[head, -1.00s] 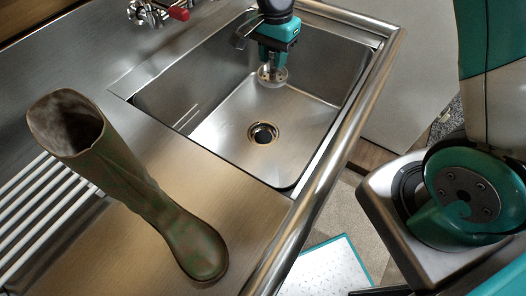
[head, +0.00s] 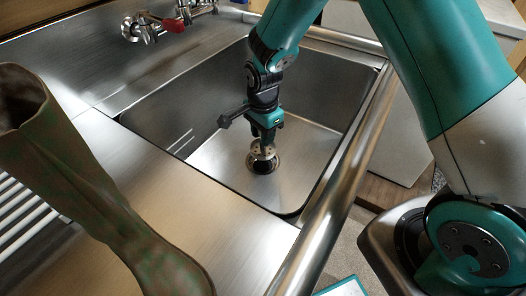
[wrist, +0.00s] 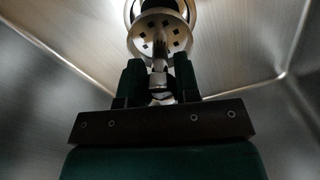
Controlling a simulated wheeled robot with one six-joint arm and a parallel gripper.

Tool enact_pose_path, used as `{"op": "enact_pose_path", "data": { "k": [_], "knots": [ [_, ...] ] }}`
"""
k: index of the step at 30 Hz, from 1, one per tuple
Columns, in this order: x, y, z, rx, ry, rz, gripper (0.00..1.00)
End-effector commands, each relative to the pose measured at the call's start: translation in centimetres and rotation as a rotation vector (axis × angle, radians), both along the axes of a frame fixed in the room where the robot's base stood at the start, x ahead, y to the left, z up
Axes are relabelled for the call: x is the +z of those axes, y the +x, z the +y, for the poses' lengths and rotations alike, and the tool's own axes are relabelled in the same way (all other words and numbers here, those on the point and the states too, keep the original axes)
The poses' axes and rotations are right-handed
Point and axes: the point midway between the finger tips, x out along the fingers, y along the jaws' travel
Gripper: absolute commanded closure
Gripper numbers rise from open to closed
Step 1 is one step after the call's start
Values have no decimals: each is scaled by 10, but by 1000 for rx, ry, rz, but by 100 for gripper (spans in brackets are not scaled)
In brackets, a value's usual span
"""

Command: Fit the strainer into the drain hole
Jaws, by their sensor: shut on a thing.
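The strainer (head: 262,152) is a round metal disc with small holes and an upright stem. My gripper (head: 264,138) reaches down into the sink and is shut on the strainer's stem. In the wrist view the two dark fingers (wrist: 160,80) close around the stem, and the strainer (wrist: 160,36) shows beyond them. The drain hole (head: 264,166) is a dark opening with a metal rim in the sink floor. The strainer is just above its far side and partly covers it. In the wrist view the drain rim (wrist: 190,8) shows behind the strainer, cut by the top edge.
The steel sink (head: 210,165) has high walls around my gripper. A tall brown-green boot (head: 75,170) stands on the drainboard at left, beside a white rack (head: 25,215). A tap with a red handle (head: 172,24) is at the back. The sink floor is otherwise clear.

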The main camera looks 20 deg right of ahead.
Motion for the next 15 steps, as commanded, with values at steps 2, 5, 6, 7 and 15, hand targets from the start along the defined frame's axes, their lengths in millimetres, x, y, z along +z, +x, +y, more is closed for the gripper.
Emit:
{"op": "enact_pose_path", "data": {
  "k": [2, 5, 6, 7, 15],
  "knots": [
    [-13, 0, 0, 0, 0, 1, 94],
    [-19, 0, 0, 0, 0, 0, 94],
    [-22, 0, 0, 0, 0, 0, 94],
    [-24, 0, 0, 0, 0, 0, 94],
    [-61, 0, 0, 0, 0, 1, 94]
  ]
}}
